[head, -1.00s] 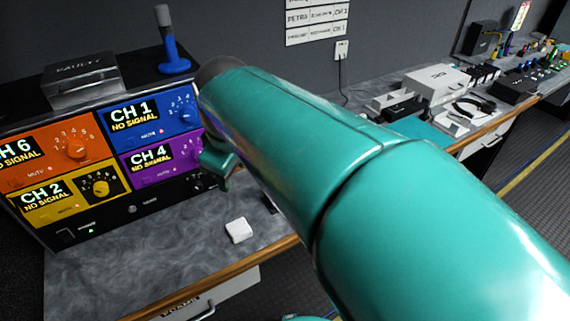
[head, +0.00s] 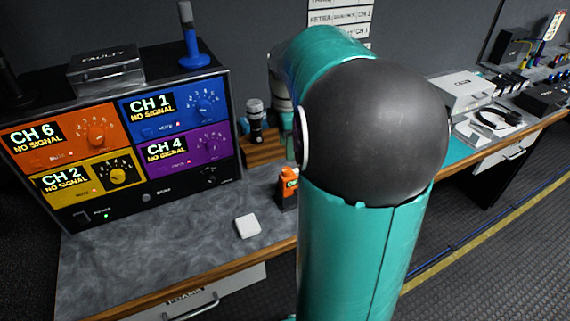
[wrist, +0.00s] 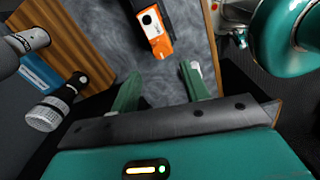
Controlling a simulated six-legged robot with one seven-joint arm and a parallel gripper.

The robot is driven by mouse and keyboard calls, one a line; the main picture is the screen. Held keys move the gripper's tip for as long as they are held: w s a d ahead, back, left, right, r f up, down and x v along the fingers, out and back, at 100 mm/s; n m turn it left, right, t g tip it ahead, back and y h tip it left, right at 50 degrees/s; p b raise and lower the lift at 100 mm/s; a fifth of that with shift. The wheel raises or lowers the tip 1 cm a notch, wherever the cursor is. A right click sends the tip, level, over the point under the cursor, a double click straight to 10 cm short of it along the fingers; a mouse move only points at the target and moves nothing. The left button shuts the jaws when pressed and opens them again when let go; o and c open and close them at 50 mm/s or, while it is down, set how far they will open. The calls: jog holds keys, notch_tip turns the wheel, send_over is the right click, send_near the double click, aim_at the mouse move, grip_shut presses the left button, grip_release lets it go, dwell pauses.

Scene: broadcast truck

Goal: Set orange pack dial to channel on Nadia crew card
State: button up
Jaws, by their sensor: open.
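A small orange and black pack (head: 289,185) stands on the grey counter, partly covered by my arm in the head view. In the wrist view the orange pack (wrist: 160,45) lies beyond my fingertips, with a round dark spot on a pale patch of its body; any dial setting is too small to read. My gripper (wrist: 160,82) is open and empty, its green fingers apart and not touching the pack. A white card with rows of names and channels (head: 340,17) hangs on the wall, partly cut off and partly hidden; I cannot make out Nadia's row.
A receiver rack (head: 160,205) stands at the left, its orange panel (head: 60,140) reading CH 6, NO SIGNAL. A white block (head: 247,225) lies before it. Microphones (wrist: 45,115) stand in a wooden holder (head: 262,150) near my gripper. The front left counter is clear.

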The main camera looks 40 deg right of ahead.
aim_at(287, 169)
notch_tip(287, 169, down, 8)
jog(key=shift+r, duration=0.25)
jog(key=c, duration=1)
